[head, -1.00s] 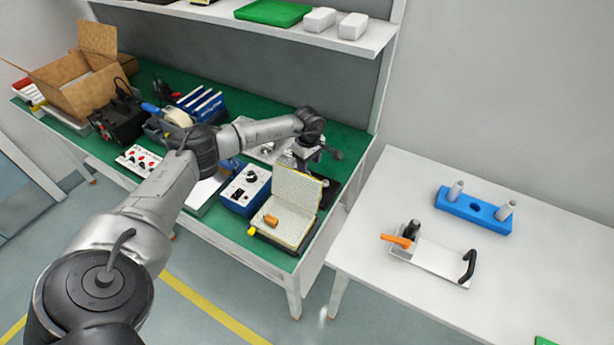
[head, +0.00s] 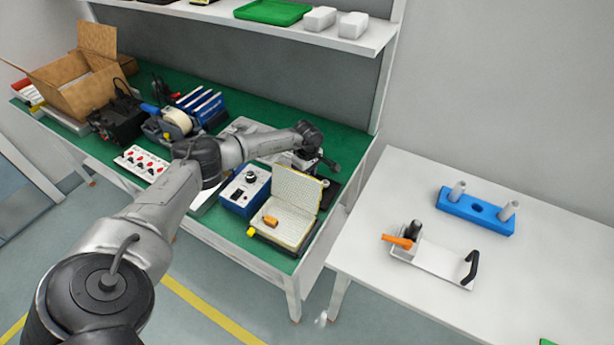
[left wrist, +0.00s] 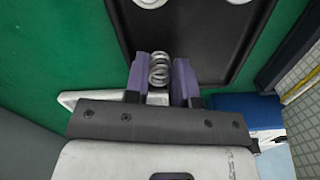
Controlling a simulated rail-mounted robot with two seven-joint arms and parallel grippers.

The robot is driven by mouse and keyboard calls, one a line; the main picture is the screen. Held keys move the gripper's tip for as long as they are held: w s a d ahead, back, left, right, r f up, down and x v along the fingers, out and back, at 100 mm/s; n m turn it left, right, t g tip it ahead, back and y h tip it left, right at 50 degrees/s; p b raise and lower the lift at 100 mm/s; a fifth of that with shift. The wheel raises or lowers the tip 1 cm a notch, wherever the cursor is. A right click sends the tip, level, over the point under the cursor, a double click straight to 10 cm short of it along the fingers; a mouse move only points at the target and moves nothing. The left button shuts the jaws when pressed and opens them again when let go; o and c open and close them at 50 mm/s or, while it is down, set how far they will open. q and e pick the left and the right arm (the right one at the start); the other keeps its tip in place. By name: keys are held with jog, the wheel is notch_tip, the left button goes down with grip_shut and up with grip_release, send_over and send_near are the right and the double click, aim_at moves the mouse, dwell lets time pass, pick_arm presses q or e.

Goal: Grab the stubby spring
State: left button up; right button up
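The stubby spring (left wrist: 159,68), a short silver coil, sits between the two purple fingers of my left gripper (left wrist: 160,80) in the left wrist view. The fingers close in on both its sides and the coil fills the gap between them. A dark tray (left wrist: 198,62) lies behind it, with round metal pieces at the top edge of the view. In the head view my left gripper (head: 326,162) is over the right end of the green bench, where my own wrist hides the spring. My right gripper is not in view.
The white table (head: 385,200) at right holds a blue block (head: 475,211) and a clamp fixture (head: 435,262).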

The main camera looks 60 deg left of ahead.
pick_arm(q)
grip_shut()
jog(key=shift+r, duration=0.1)
